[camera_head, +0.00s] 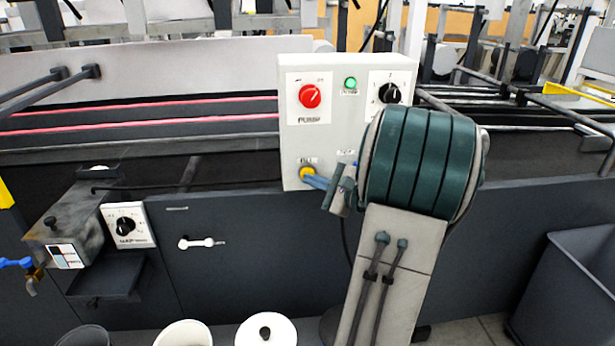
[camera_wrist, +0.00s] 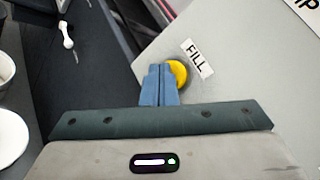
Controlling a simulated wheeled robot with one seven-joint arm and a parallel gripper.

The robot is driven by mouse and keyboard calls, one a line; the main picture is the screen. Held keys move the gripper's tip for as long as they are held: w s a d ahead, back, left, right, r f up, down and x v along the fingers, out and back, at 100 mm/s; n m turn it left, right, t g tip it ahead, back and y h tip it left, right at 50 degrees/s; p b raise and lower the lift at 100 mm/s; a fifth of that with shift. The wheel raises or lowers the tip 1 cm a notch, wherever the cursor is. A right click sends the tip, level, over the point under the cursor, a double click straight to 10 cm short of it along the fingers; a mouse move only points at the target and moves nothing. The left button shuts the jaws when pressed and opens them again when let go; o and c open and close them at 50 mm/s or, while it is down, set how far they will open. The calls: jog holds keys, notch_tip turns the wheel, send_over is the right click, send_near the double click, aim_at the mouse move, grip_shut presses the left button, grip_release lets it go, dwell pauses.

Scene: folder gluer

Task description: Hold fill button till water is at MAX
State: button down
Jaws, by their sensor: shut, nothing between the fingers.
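The round yellow fill button (camera_head: 307,172) sits low on the left of the light grey control box (camera_head: 292,135). In the wrist view the yellow button (camera_wrist: 179,73) is beside a label reading FILL (camera_wrist: 196,57). My gripper (camera_head: 312,179) has its blue fingers shut together with nothing between them. In the wrist view the fingertips (camera_wrist: 160,70) overlap the button's left edge. They look at or very close to it; I cannot tell whether it is pressed in. I see no water level or MAX mark. My arm hides the box's lower right part.
The box also carries a red knob (camera_head: 310,96), a green light (camera_head: 350,83) and a black dial (camera_head: 389,93). A grey unit (camera_head: 75,220) with a blue-handled valve (camera_head: 17,263) is at left. White containers (camera_head: 266,331) stand at the bottom, a dark bin (camera_head: 575,285) at right.

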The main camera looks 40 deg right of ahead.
jog(key=shift+s, duration=0.1)
dwell(0.7)
jog(key=shift+s+a, duration=0.5)
jog(key=shift+s, duration=0.2)
jog(key=s+a, duration=0.1)
jog(key=s, duration=0.2)
jog(key=s+a+b, duration=0.1)
jog(key=shift+s+a, duration=0.15)
jog(key=shift+a, duration=0.15)
dwell(0.5)
